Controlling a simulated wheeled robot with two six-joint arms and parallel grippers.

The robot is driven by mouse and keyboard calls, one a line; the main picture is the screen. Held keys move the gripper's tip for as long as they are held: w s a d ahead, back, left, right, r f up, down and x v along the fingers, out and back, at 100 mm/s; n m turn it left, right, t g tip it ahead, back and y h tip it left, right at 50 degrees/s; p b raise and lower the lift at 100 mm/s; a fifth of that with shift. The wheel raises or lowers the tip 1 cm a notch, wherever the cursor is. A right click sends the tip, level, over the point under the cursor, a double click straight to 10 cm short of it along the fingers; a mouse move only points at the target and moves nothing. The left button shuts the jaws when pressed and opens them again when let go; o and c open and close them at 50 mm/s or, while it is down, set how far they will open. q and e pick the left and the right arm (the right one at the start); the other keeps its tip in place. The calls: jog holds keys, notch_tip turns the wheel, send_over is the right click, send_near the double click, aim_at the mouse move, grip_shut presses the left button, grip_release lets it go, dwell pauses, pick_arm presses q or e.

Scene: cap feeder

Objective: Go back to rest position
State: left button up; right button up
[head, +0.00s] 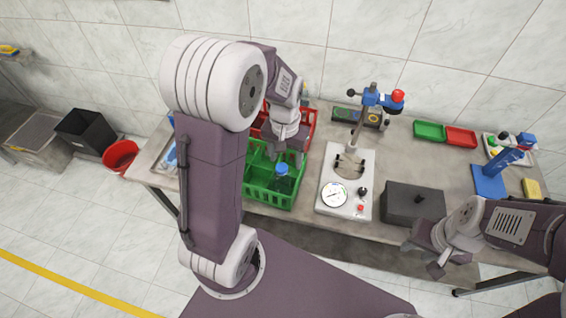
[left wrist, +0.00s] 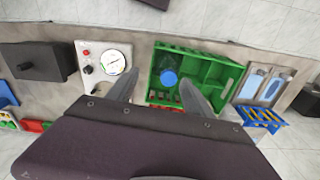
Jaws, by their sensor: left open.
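My left gripper (head: 288,156) hangs over the green crate (head: 258,199) in the head view. In the left wrist view its two fingers (left wrist: 160,88) stand apart with nothing between them. A bottle with a blue cap (head: 282,171) stands in a compartment of the green crate, just below the left gripper; the cap shows beyond the fingers in the left wrist view (left wrist: 169,78). My right gripper (head: 422,259) is in front of the table's front edge at the right, with its fingers apart and empty.
A white device with a gauge (head: 346,205) stands right of the green crate. A dark box (head: 411,204) is beside it. A red crate (head: 311,118) lies behind the green one. A blue stand (head: 490,181) and green (head: 429,130) and red (head: 461,136) trays are farther right.

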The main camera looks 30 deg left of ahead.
pick_arm(q)
jog(key=s+d+f+m, duration=0.15)
jog(key=s+d, duration=0.25)
jog(key=s, duration=0.5)
notch_tip(320, 180, down, 7)
jog(key=b, duration=0.6)
jog(key=shift+w+r+t, duration=0.15)
jog(key=shift+t, duration=0.25)
pick_arm(e)
notch_tip(320, 180, down, 6)
jog(key=shift+s+f, duration=0.15)
jog(key=shift+f, duration=0.1)
jog(key=shift+d, duration=0.15)
